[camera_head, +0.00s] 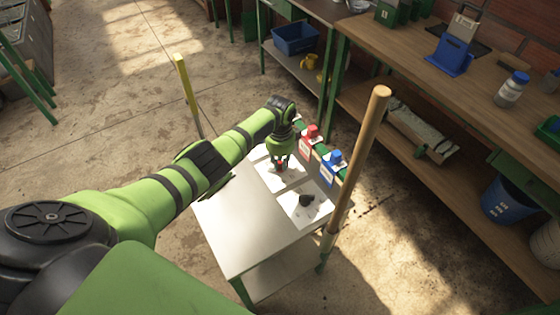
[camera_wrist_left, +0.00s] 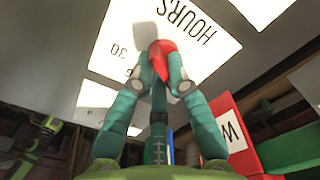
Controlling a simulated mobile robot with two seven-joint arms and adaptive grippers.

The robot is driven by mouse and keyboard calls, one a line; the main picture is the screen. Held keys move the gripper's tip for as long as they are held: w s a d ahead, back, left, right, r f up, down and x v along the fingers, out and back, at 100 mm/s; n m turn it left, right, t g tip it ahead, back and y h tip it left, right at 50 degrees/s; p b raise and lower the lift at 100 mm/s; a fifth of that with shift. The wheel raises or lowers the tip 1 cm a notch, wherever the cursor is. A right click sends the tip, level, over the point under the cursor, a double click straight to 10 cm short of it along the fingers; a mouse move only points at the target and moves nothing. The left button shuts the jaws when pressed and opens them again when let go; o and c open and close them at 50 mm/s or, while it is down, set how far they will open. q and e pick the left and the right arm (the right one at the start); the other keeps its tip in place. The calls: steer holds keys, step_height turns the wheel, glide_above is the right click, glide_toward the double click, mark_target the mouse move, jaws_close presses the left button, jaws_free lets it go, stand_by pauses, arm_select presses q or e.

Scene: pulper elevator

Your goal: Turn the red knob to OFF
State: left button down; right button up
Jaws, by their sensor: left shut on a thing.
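The red knob (camera_wrist_left: 161,58) sits on a white dial plate printed with HOURS and 30 in the left wrist view. My left gripper (camera_wrist_left: 160,76) has its two fingers on either side of the knob and is shut on it. In the head view, my left gripper (camera_head: 280,165) reaches down to the panel, and only a bit of red shows between its fingers. Which marking the knob points to cannot be read, and no OFF mark is legible. My right gripper is not in view.
A black knob (camera_head: 306,201) sits on a second white plate of the grey table (camera_head: 232,235). A red box (camera_head: 309,143) and a blue box (camera_head: 331,167) stand along its far edge. A wooden post (camera_head: 358,165) rises at the right. A workbench (camera_head: 430,65) lies beyond.

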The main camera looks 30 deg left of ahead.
mark_target(280, 163)
arm_select(q)
steer(key=shift+w+r, duration=0.1)
steer(key=c, duration=1.2)
jaws_free()
step_height(280, 163, up, 12)
